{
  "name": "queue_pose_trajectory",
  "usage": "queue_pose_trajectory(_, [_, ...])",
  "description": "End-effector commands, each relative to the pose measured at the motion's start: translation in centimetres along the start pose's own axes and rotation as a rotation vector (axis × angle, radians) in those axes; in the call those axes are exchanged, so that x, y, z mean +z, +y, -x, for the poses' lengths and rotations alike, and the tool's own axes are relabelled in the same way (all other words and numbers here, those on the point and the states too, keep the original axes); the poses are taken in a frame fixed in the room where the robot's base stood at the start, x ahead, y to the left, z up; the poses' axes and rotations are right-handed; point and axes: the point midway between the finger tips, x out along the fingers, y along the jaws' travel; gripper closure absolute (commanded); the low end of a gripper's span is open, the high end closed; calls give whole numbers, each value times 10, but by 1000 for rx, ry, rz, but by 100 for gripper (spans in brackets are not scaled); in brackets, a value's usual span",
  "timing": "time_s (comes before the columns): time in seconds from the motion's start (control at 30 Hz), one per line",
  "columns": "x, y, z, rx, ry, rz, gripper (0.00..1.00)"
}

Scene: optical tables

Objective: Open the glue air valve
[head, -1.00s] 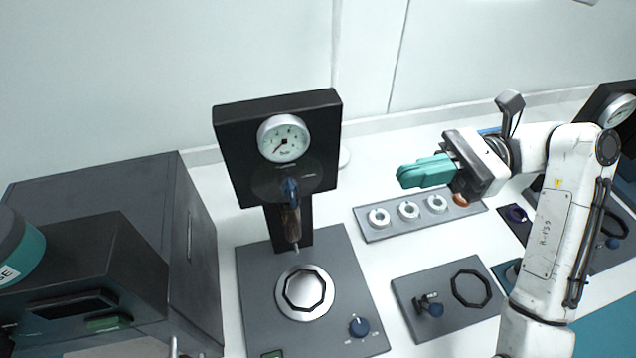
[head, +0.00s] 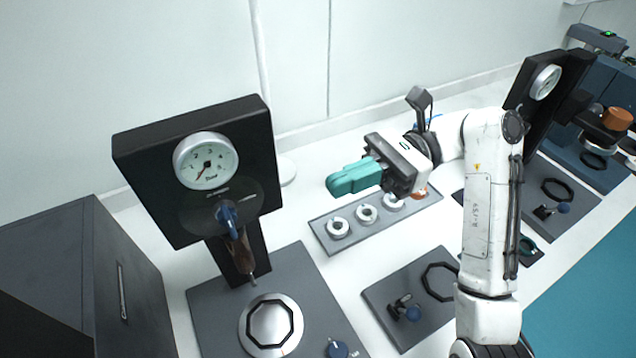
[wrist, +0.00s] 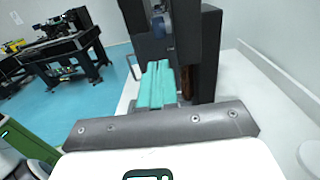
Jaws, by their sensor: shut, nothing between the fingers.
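A black upright panel (head: 130,170) carries a round white pressure gauge (head: 207,162). A blue handle (head: 227,216) sits just below the gauge, above a brown, syringe-like part (head: 243,252). It looks like a valve, but no label on it is readable. A second blue knob (head: 338,348) is on the grey base plate, at the bottom edge. My gripper (head: 333,186) has teal fingers, shut and empty, to the right of the panel and apart from it. The wrist view shows the shut fingers (wrist: 158,66) pointing toward a black upright unit (wrist: 209,50).
A round metal plate (head: 271,325) with a black ring lies on the base. A tray of white rings (head: 325,225) and a grey plate with a small blue-knobbed fitting (head: 405,308) lie below my gripper. A dark cabinet (head: 85,270) stands left. Another gauge station (head: 545,82) stands right.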

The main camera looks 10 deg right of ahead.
Motion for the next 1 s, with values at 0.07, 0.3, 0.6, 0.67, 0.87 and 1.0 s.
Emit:
queue_pose_trajectory(0.07, [1, 1, -16, 5, 0, -1, 100])
queue_pose_trajectory(0.3, [2, 1, -63, 5, -1, 1, 100])
queue_pose_trajectory(0.6, [1, 1, -110, 3, 0, 0, 100])
queue_pose_trajectory(0.67, [1, 1, -116, 3, 0, 0, 100])
queue_pose_trajectory(0.87, [0, 1, -124, 0, 0, 0, 100])
queue_pose_trajectory(1.0, [0, 0, -124, 0, 0, 0, 100])
